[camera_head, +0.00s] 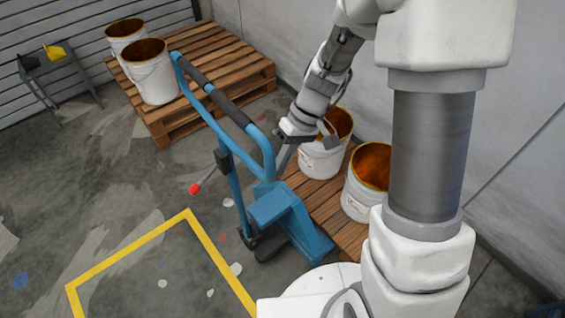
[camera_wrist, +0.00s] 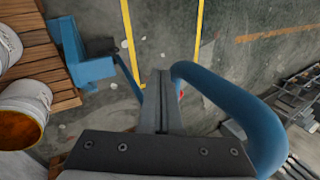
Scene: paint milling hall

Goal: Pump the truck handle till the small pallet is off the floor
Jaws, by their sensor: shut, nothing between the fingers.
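The blue pallet truck (camera_head: 287,222) stands in the middle with its handle (camera_head: 215,95) raised and leaning toward the upper left; the handle loop has a dark grip. The small wooden pallet (camera_head: 318,203) is right behind the truck body, carrying white buckets with brown contents. The forks are hidden, and I cannot tell whether the pallet touches the floor. My gripper (camera_head: 284,160) is shut and empty, just right of the handle's lower part. In the wrist view, my gripper (camera_wrist: 158,82) points past the blue handle loop (camera_wrist: 225,95), beside it; contact is unclear.
A larger pallet (camera_head: 222,62) with two buckets (camera_head: 150,75) stands at the back left. A small dark stand (camera_head: 60,72) with a yellow item is farther left. A red-tipped lever (camera_head: 195,188) sticks out left of the truck. The yellow-marked floor (camera_head: 130,250) in front is clear.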

